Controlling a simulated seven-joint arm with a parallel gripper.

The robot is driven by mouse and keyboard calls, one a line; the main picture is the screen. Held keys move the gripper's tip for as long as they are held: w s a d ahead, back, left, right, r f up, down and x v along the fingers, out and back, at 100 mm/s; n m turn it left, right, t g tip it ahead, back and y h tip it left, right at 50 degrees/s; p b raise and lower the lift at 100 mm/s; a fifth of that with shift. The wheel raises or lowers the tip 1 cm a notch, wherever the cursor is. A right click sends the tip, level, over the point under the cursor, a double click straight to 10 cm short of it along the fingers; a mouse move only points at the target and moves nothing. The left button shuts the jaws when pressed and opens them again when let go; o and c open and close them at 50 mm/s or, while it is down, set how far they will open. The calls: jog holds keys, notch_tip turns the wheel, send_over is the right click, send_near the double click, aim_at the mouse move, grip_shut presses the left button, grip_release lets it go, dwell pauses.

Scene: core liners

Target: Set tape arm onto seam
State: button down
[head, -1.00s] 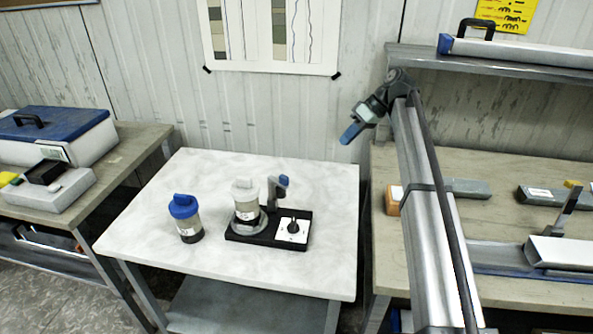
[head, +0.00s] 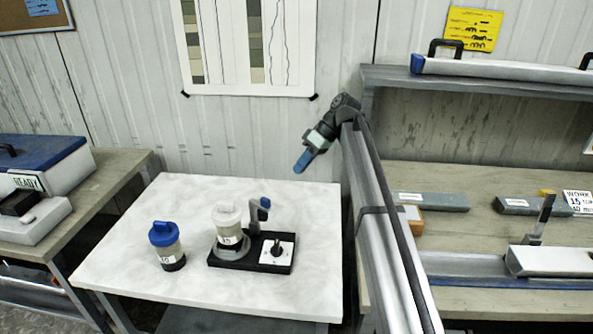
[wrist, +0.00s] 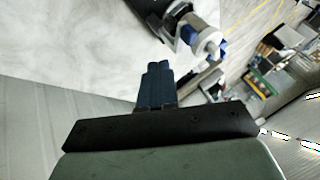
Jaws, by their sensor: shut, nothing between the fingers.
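The likely tape arm is a thin grey upright lever (head: 541,218) on the right bench, leaning slightly right. It stands beside a white liner tube (head: 555,261) lying in a long blue-grey cradle (head: 470,268). The seam cannot be made out. My gripper (head: 303,161) is shut and empty, its blue fingers pointing down-left above the back right of the white table, well left of the lever. The shut fingers also show in the wrist view (wrist: 158,85), which shows neither lever nor tube clearly.
The white table (head: 130,250) holds a blue-capped jar (head: 165,246) and a black-based device (head: 268,262) with a white-lidded jar (head: 228,228) and a blue-headed post (head: 259,211). Grey blocks (head: 430,201) lie on the right bench. A shelf (head: 440,78) overhangs its back.

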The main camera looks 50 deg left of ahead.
jog(key=x, duration=0.7)
send_near(260, 210)
jog(key=shift+s+d+f, duration=0.1)
jog(key=shift+s+f, duration=0.1)
jog(key=shift+f, duration=0.3)
jog(key=shift+s+f, duration=0.2)
jog(key=shift+f, duration=0.35)
